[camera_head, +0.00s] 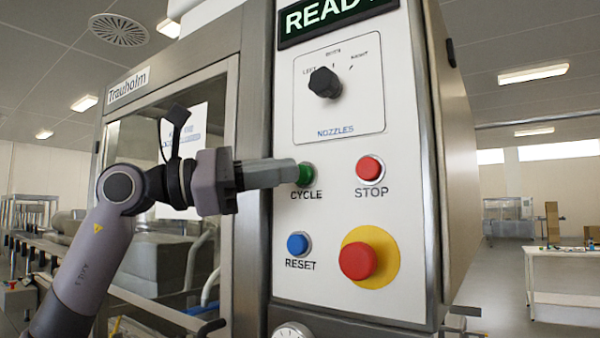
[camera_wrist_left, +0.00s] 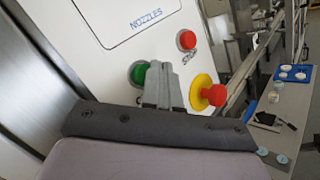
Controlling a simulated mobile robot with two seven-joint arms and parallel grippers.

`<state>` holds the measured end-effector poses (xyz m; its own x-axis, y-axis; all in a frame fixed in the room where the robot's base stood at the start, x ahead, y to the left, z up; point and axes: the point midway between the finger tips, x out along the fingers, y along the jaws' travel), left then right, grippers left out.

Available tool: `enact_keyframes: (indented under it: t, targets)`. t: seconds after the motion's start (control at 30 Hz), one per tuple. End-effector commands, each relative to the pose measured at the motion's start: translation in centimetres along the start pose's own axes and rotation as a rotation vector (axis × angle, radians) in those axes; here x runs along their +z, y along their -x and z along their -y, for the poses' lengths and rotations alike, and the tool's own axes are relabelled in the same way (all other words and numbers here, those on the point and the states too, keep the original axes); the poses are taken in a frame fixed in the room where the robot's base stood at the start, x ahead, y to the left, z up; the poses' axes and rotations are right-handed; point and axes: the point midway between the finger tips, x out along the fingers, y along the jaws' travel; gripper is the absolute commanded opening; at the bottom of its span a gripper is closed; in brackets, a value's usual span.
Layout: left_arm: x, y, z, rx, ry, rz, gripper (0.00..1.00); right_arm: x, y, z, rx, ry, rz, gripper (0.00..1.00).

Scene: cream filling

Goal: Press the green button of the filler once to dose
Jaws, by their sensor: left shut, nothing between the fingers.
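The green button (camera_head: 305,174) is labelled CYCLE and sits on the filler's white control panel (camera_head: 330,215). My left gripper (camera_head: 296,172) is shut and empty, with its fingertips right at the green button and partly in front of it. Whether the tips touch or press it, I cannot tell. In the left wrist view the shut fingers (camera_wrist_left: 160,84) overlap the right side of the green button (camera_wrist_left: 138,73). The display (camera_head: 335,20) above reads READY, cut off at the top. My right gripper is not in view.
The red STOP button (camera_head: 370,169) is to the right, the blue RESET button (camera_head: 298,244) below. A red mushroom button on a yellow disc (camera_head: 358,260) is at lower right. A black NOZZLES knob (camera_head: 325,83) is above. A white table (camera_head: 565,275) stands far right.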

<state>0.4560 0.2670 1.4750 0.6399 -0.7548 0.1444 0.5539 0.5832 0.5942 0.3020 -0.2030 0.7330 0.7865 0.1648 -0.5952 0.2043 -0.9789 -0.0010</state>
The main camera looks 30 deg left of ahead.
Motion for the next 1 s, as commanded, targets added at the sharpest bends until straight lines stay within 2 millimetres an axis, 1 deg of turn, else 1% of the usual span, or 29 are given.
enact_keyframes:
  t: [0.1,1.0]
  targets:
    - [-0.18,-0.32,-0.26,0.0,0.003,0.0,0.0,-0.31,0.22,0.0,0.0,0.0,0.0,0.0]
    - [-0.52,-0.77,-0.55,-0.001,0.001,0.0,0.0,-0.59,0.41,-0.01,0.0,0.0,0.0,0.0]
